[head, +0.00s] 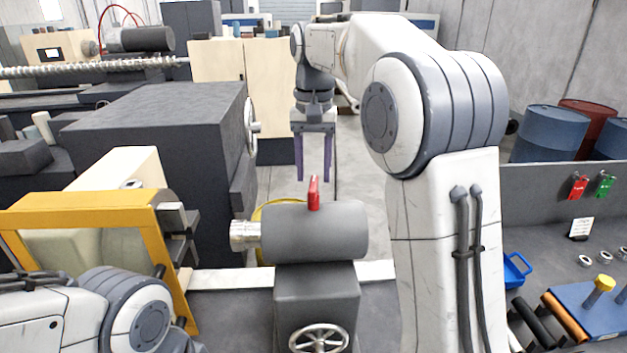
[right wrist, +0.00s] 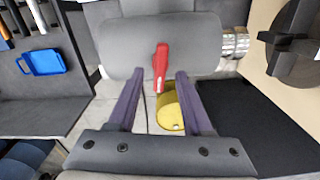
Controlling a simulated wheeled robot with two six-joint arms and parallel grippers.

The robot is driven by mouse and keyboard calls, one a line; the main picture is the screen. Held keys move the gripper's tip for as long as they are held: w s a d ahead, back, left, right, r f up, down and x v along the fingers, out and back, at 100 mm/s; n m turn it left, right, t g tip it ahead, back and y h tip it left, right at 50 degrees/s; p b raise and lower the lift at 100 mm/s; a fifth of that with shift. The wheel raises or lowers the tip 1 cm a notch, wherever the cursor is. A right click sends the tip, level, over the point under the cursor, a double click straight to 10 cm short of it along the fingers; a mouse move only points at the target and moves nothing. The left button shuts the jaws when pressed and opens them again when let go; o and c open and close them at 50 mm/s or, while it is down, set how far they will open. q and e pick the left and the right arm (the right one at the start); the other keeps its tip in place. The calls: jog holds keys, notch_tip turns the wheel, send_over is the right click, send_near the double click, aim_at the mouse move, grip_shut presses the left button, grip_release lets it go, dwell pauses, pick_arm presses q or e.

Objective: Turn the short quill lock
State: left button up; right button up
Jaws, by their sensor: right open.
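The quill lock is a short red lever (head: 313,193) standing up from the top of a dark grey horizontal barrel (head: 315,238) in the head view. In the right wrist view the red lever (right wrist: 160,68) lies between the fingertips, close to them, against the barrel (right wrist: 150,40). My right gripper (head: 314,177) points down with its purple fingers spread, one on either side of the lever's line; I cannot tell whether they touch it. A silver quill (head: 244,235) sticks out of the barrel's left end. My left arm shows at the lower left, its gripper out of view.
A handwheel (head: 319,339) sits below the barrel. A yellow frame (head: 90,200) and a large dark machine block (head: 150,130) stand to the left. A blue tray (head: 516,270) and tools lie at right. Red and green tags (head: 579,186) hang on the grey panel.

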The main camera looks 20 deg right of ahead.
aim_at(314, 183)
jog(key=shift+f, duration=1.2)
grip_shut()
jog(key=shift+r+n+p, duration=0.15)
jog(key=shift+n+p, duration=0.45)
jog(key=shift+p, duration=0.15)
jog(key=shift+n, duration=0.4)
grip_release()
notch_tip(314, 183, up, 10)
